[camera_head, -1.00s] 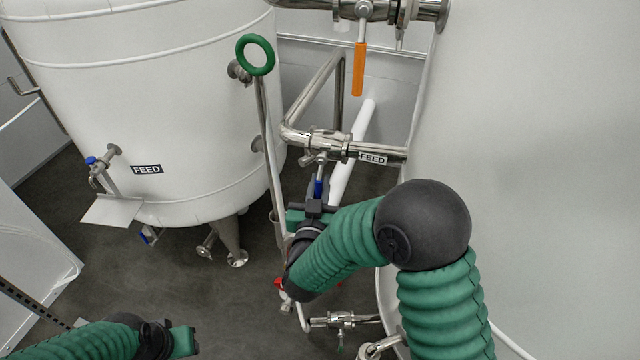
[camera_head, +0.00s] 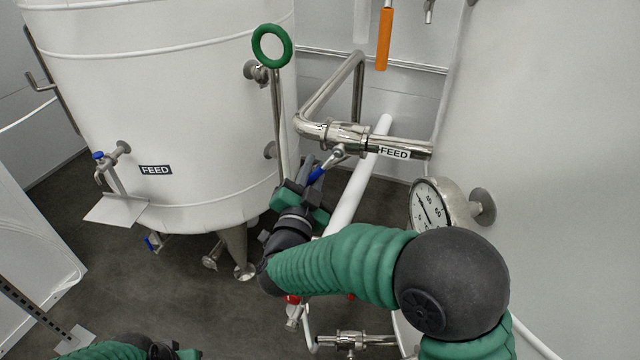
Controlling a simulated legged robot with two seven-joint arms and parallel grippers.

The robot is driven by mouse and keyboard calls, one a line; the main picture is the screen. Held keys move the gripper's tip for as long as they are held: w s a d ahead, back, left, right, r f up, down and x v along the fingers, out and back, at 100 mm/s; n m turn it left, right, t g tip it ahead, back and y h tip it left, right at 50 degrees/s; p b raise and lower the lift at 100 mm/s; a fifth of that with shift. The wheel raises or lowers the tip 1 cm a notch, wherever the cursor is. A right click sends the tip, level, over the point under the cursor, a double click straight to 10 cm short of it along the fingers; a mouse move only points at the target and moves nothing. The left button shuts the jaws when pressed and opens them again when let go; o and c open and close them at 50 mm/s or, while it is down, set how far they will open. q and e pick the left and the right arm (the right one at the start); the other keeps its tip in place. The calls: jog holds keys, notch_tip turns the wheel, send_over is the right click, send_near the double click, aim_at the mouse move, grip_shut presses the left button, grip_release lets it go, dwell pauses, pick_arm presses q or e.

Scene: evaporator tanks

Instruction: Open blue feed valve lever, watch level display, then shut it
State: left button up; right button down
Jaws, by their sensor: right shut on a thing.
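The blue feed valve lever (camera_head: 317,174) hangs from the valve on the steel pipe labelled FEED (camera_head: 395,153). It slants down to the left. My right gripper (camera_head: 308,188) is shut on the lever's lower part; its fingers partly hide the handle. A round dial gauge (camera_head: 430,204) is on the right tank, partly covered by my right arm. I cannot tell whether it is the level display. My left gripper (camera_head: 188,354) barely shows at the bottom edge, and its fingers cannot be made out.
A white tank (camera_head: 190,110) labelled FEED stands at the left, with a green ring (camera_head: 271,45) on a rod before it. An orange lever (camera_head: 384,38) hangs above. A white pipe (camera_head: 356,180) runs behind the valve. Grey floor (camera_head: 150,290) is open at lower left.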

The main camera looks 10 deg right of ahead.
jog(key=shift+w+a+r+m+b, duration=0.2)
jog(key=shift+a+r+m+b, duration=0.2)
jog(key=shift+m+b, duration=0.3)
jog(key=c, duration=1.4)
grip_release()
jog(key=shift+f, duration=0.15)
